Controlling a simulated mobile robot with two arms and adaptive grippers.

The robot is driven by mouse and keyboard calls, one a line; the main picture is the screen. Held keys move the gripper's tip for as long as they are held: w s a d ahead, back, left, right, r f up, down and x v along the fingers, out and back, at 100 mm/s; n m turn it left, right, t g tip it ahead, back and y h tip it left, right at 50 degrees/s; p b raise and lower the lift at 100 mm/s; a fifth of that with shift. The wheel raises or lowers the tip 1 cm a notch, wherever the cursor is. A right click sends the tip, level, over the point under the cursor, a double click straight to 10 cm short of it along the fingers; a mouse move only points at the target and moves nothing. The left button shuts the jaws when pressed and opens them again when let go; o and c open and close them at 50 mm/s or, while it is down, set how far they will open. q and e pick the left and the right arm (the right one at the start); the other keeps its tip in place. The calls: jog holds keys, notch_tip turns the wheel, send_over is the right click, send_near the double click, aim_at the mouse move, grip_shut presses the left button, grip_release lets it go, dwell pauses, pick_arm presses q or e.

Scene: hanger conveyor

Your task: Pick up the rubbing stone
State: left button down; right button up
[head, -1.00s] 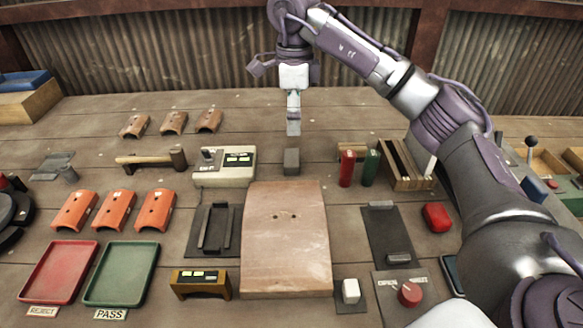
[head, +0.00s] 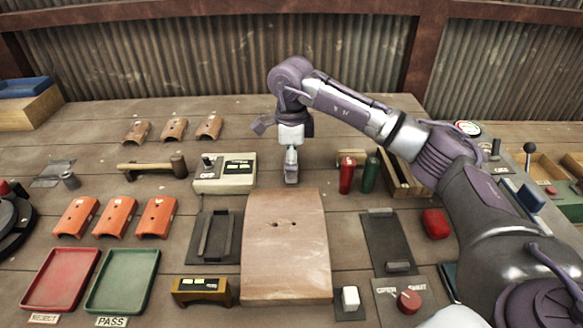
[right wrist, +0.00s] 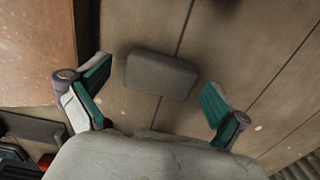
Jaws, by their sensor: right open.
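The rubbing stone (right wrist: 160,73) is a grey rounded block lying on the wooden table, seen in the right wrist view between my spread fingers. My right gripper (right wrist: 155,100) is open, one finger on each side of the stone with gaps to both. In the head view my right gripper (head: 291,180) points down just behind the large curved tan block (head: 284,250), and it covers most or all of the stone there. My left gripper is not in view.
A control box (head: 225,172) stands left of the gripper. A red cylinder (head: 347,175) and a green cylinder (head: 370,175) stand to its right, by a wooden rack. A hammer (head: 150,167) lies further left. The table behind the gripper is mostly clear.

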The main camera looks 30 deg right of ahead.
jog(key=shift+c, duration=0.3)
jog(key=c, duration=1.3)
jog(key=shift+o, duration=0.2)
jog(key=shift+r, duration=0.1)
jog(key=shift+r, duration=0.55)
notch_tip(320, 180, up, 3)
jog(key=shift+w+f, duration=0.1)
jog(key=shift+f, duration=0.05)
jog(key=shift+s+d+r+b, duration=0.15)
jog(key=shift+s+d+r, duration=1.05)
jog(key=shift+s, duration=0.4)
jog(key=shift+s+d+r+b, duration=0.15)
jog(key=shift+s+d+r, duration=1)
jog(key=shift+s, duration=0.5)
jog(key=shift+s+d+r+b, duration=0.15)
jog(key=shift+s+d+r, duration=1)
jog(key=shift+s, duration=0.45)
jog(key=shift+a, duration=0.1)
